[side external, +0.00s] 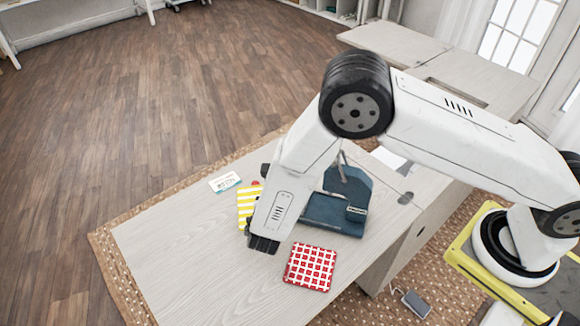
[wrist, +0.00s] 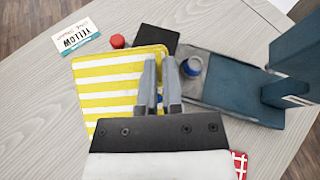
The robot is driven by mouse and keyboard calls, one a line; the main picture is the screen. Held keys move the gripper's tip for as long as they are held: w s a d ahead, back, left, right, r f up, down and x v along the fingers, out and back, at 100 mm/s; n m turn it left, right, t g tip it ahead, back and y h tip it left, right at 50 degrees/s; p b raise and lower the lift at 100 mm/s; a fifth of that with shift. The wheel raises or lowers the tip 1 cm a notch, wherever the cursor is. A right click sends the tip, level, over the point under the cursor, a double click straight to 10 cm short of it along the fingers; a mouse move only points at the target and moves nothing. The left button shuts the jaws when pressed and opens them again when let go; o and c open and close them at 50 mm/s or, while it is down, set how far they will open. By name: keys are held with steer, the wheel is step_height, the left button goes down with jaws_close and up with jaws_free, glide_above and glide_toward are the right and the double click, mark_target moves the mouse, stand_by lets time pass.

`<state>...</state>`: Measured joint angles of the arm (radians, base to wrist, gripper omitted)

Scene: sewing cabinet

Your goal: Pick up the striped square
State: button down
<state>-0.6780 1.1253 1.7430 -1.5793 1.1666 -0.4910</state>
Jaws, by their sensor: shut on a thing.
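The striped square is yellow and white (wrist: 108,82). In the wrist view it lies left of and around my fingers, and its lower edge is hidden by my gripper body. My gripper (wrist: 161,66) has its fingers close together over the square's right part, shut on it. In the side view the striped square (side external: 245,202) shows partly behind my gripper, whose dark end (side external: 264,243) hides its right side. I cannot tell whether the square is lifted off the table. A small blue patch shows between the fingers.
A red-and-white checked square (side external: 310,267) lies nearer on the table (side external: 185,270). A blue sewing machine (side external: 335,212) stands right of the striped square. A blue-topped spool (wrist: 192,66) is close right of my fingers. A red spool (wrist: 117,41) and a card (wrist: 80,35) lie beyond.

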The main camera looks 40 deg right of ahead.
steer(key=s+d+r, duration=0.3)
steer(key=s+r, duration=0.6)
steer(key=s, duration=0.3)
steer(key=shift+s+d, duration=0.2)
steer(key=shift+s, duration=0.15)
steer(key=shift+a, duration=0.15)
